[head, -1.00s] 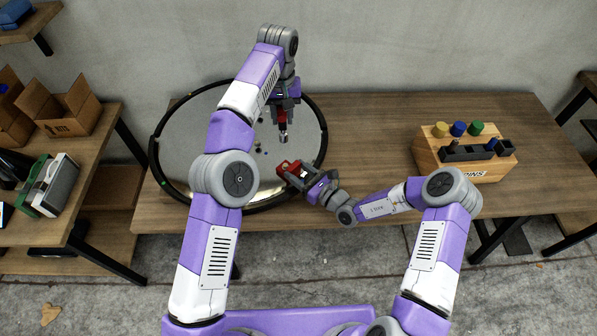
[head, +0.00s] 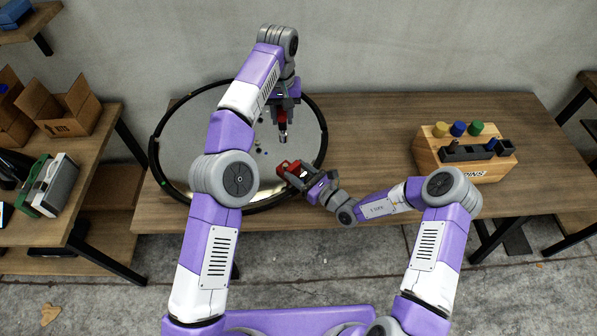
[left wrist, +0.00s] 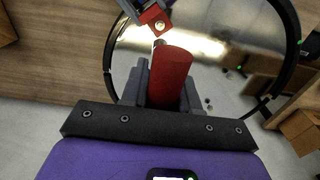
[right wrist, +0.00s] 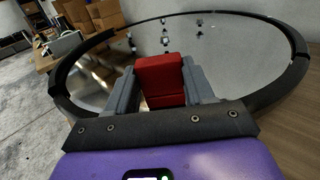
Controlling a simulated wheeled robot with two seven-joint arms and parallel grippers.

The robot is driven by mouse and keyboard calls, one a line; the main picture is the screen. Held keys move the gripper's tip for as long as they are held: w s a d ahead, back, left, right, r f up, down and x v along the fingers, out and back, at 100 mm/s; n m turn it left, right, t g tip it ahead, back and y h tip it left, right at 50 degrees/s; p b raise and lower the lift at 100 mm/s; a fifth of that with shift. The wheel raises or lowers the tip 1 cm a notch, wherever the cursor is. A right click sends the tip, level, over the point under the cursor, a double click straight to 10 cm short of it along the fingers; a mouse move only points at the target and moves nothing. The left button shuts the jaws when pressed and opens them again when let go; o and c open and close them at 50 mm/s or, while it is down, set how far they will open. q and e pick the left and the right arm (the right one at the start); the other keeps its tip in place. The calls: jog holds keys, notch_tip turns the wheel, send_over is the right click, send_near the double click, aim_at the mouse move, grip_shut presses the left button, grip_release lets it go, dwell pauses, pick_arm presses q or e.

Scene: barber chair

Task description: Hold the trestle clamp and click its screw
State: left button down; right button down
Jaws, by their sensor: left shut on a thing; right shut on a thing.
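My left gripper (left wrist: 163,92) is shut on a red cylindrical tool handle (left wrist: 170,75). A short grey metal tip (head: 283,136) sticks out from this tool in the head view. My right gripper (head: 291,171) is shut on the red trestle clamp (head: 287,165), which fills the jaws in the right wrist view (right wrist: 160,78). In the left wrist view the clamp (left wrist: 150,20) shows a round metal screw head (left wrist: 159,26) just beyond the tool's tip. In the head view a small gap appears between tip and clamp; contact cannot be told.
A large round mirror with a black rim (head: 154,150) lies beneath both grippers on the wooden table (head: 370,130). A wooden block (head: 440,165) with coloured pegs and dark bins stands at the right. Side shelves (head: 95,135) hold cardboard boxes (head: 65,105). The table's middle is clear.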

aim_at(283, 133)
dwell(0.3)
pick_arm(q)
jog(key=shift+f, duration=2.55)
jog(key=shift+f, duration=3.2)
jog(key=shift+f, duration=0.65)
jog(key=m, duration=0.4)
jog(key=shift+m, duration=0.3)
